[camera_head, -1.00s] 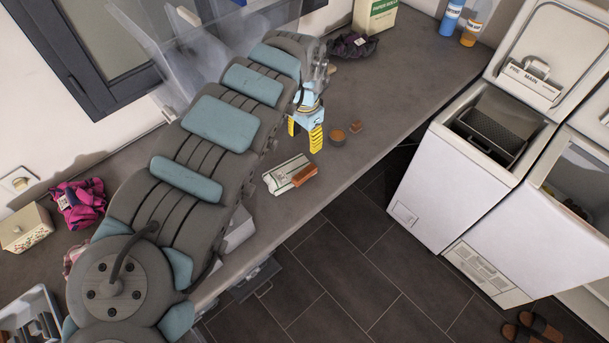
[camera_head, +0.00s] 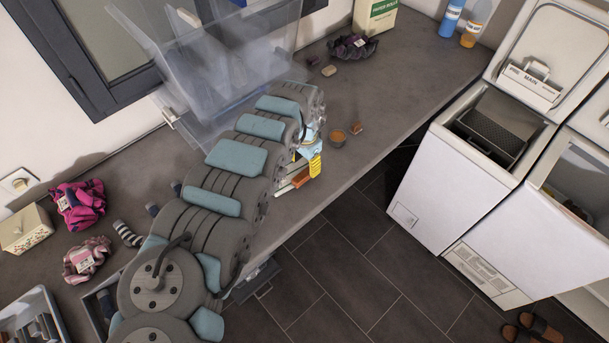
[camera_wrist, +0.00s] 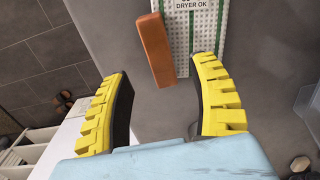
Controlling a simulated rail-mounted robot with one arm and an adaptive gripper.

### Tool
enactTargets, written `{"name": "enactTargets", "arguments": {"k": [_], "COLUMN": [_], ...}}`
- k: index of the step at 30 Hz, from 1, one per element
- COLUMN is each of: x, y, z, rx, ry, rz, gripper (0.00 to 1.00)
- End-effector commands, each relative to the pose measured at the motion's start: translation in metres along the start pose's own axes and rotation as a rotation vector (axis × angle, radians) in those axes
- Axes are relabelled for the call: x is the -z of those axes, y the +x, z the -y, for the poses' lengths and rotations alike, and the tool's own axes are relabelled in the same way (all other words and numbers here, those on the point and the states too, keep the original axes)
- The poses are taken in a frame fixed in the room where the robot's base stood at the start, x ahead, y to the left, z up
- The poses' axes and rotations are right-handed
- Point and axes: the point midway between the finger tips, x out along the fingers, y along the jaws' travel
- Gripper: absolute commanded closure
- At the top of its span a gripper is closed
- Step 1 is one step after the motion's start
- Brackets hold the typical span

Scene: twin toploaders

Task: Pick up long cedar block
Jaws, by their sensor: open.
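The long cedar block (camera_wrist: 156,50) is an orange-brown bar. It lies along the left edge of a white and green ribbed item (camera_wrist: 196,45) printed "DRYER OK". In the wrist view the block is ahead of my gripper (camera_wrist: 162,78), and its near end lies between the lines of the two yellow fingers. My gripper is open and empty. In the head view the block (camera_head: 301,181) shows just below my gripper (camera_head: 305,163), partly hidden by my fingers and arm. The ribbed item is mostly covered there.
A clear bin (camera_head: 215,75) stands behind my arm. White toploaders (camera_head: 450,165) stand across the floor gap. The counter's front edge is close.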

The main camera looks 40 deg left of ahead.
Motion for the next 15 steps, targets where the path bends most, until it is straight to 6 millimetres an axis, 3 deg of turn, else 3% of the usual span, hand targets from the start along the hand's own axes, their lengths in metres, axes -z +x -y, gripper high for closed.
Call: {"name": "enactTargets", "arguments": {"k": [8, 15], "x": [-0.001, -0.002], "y": [0.011, 0.032], "z": [-0.001, -0.002], "rx": [-0.001, -0.004], "ry": [0.000, 0.000], "rz": [0.002, 0.002], "gripper": [0.39, 0.39]}}
